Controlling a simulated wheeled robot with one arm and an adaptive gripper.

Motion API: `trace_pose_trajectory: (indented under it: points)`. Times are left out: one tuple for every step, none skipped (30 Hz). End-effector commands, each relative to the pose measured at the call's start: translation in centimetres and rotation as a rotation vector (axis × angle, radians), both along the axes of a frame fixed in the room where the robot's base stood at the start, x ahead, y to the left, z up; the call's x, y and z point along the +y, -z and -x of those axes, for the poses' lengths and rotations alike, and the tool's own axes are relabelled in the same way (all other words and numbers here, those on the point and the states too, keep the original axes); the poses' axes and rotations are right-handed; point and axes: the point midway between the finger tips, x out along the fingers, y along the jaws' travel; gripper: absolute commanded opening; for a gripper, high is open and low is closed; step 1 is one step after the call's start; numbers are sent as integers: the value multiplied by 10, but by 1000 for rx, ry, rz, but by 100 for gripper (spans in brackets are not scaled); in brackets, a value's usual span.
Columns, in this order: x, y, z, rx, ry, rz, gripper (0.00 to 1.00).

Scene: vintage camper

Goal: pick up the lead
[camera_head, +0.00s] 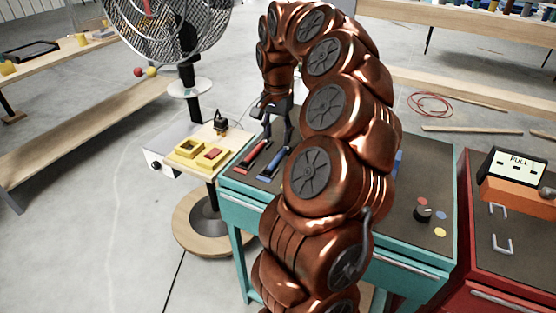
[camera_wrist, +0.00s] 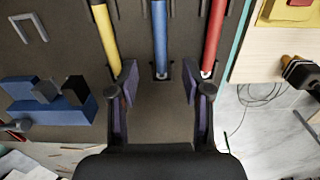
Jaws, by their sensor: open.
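Three bars, yellow (camera_wrist: 105,38), blue (camera_wrist: 159,35) and red (camera_wrist: 212,38), lie side by side on a dark worktop in the wrist view. Their near ends rest in dark holders. Which of them, if any, is the lead I cannot tell. The head view shows the red bar (camera_head: 256,156) and blue bar (camera_head: 272,163); the yellow one is not visible there. My gripper (camera_wrist: 160,76) is open and empty. Its fingertips stand either side of the blue bar's near end, with the red and yellow bars just outside. In the head view my gripper (camera_head: 278,128) is above the bars.
A blue stepped block (camera_wrist: 52,108) stands left of the bars. A side table (camera_head: 222,137) with yellow boxes and a black item adjoins the teal bench (camera_head: 300,200). A fan (camera_head: 168,25) stands behind. A red cable coil (camera_head: 428,104) lies on the floor. A red cabinet (camera_head: 510,255) is right.

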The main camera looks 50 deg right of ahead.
Motion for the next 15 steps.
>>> trace_pose_trajectory:
  points:
    - [1, 4, 0, 2, -2, -2, 49]
    - [1, 7, 0, 2, -4, -2, 49]
    - [1, 11, 1, 2, -5, -1, 49]
    - [1, 13, 1, 3, -5, -2, 49]
    - [1, 15, 1, 3, -5, -2, 49]
    - [2, 18, 1, 3, -5, -2, 49]
    - [2, 19, 1, 2, -4, -3, 49]
    - [1, 21, 1, 1, -4, -4, 49]
    - [1, 24, 0, 1, -4, -3, 49]
    - [1, 26, 0, 1, -4, -3, 49]
    - [1, 29, 0, 0, -5, -2, 49]
    - [2, 34, 0, 0, -7, -3, 49]
    - [2, 39, 0, 2, -7, -4, 49]
    - [2, 43, 1, 3, -7, -4, 49]
    - [3, 48, 1, 4, -8, -5, 49]
